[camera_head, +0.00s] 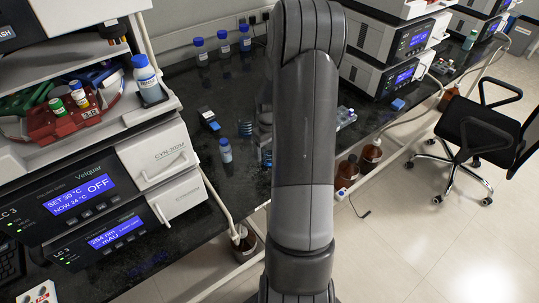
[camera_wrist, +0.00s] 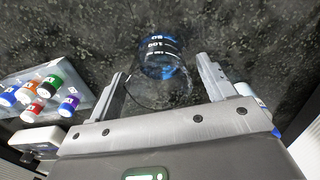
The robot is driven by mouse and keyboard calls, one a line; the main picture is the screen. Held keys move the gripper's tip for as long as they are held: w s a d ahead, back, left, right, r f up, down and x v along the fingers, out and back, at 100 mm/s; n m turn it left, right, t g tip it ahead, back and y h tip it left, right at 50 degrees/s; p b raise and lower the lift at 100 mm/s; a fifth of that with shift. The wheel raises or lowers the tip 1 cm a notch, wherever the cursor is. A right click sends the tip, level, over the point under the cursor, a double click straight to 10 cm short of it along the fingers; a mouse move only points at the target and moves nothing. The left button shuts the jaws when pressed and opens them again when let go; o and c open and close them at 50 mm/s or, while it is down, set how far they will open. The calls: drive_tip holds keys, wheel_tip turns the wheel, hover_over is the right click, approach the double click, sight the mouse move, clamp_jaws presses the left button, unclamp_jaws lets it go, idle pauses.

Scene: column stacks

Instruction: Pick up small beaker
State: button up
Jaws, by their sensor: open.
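The small beaker (camera_wrist: 163,58) is clear glass with white markings and a bluish tint. In the wrist view it stands on the dark bench, just beyond and between my fingertips. My gripper (camera_wrist: 161,74) is open, with one finger to each side of the beaker; I see no contact. In the head view my own arm covers the middle, and I cannot make out the beaker or the gripper clearly there.
A clear tray (camera_wrist: 88,77) of colour-capped vials lies left of my gripper. Blue-capped bottles (camera_head: 225,150) stand on the black bench (camera_head: 185,95). Stacked instruments (camera_head: 95,200) stand at left, more at upper right. A black chair (camera_head: 470,135) is on the floor at right.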

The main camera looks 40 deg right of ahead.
drive_tip(key=shift+f, duration=1.5)
drive_tip(key=shift+c, duration=0.3)
drive_tip(key=c, duration=1.1)
